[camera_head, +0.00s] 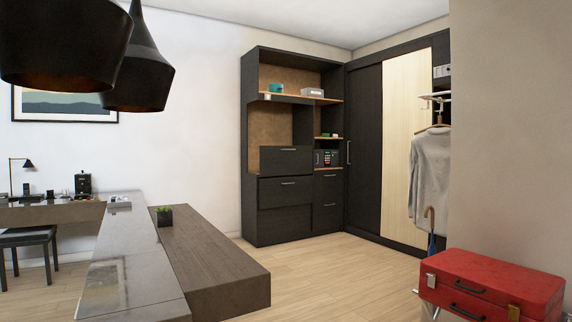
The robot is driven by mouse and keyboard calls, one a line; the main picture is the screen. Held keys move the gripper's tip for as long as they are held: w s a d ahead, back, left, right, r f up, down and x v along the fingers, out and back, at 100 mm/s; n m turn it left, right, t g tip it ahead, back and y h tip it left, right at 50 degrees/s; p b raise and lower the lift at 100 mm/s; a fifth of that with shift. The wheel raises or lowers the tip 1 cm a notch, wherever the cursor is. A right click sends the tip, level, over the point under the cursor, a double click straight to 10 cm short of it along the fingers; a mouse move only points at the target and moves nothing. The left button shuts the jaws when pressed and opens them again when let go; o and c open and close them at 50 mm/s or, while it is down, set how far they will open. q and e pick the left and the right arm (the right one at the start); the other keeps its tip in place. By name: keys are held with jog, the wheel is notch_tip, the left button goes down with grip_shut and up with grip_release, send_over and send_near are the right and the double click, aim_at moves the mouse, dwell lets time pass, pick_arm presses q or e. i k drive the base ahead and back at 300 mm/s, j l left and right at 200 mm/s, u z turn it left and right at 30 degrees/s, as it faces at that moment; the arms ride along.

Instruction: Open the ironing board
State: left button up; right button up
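I cannot make out an ironing board in the head view. The dark wardrobe (366,140) at the back right has a dark door panel and a pale wood panel (406,135) beside it, and both look shut. Part of the recess to the right of the pale panel is hidden behind a beige wall. Neither of my grippers shows in this view.
A red suitcase (492,278) stands at front right. A grey garment (430,175) hangs near the wardrobe, with an umbrella handle (429,215) below it. A low dark bench (205,260) and a counter (128,255) fill the left. Wooden floor (335,275) between is clear.

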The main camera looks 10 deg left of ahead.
aim_at(274, 160)
jog(key=i+l, duration=0.2)
jog(key=i, duration=0.3)
jog(key=i+l+u, duration=0.1)
jog(key=i, duration=0.45)
jog(key=i+l, duration=0.15)
jog(key=i, duration=0.25)
jog(key=i+l+u, duration=0.1)
jog(key=i, duration=0.35)
jog(key=i+l, duration=0.15)
jog(key=i, duration=0.25)
jog(key=i+l+u, duration=0.1)
jog(key=i, duration=0.35)
jog(key=i+l, duration=0.1)
jog(key=i, duration=1.1)
jog(key=i+l, duration=0.1)
jog(key=i, duration=1.1)
jog(key=i+l, duration=0.1)
jog(key=i, duration=1.1)
jog(key=i+l, duration=0.1)
jog(key=i, duration=1.15)
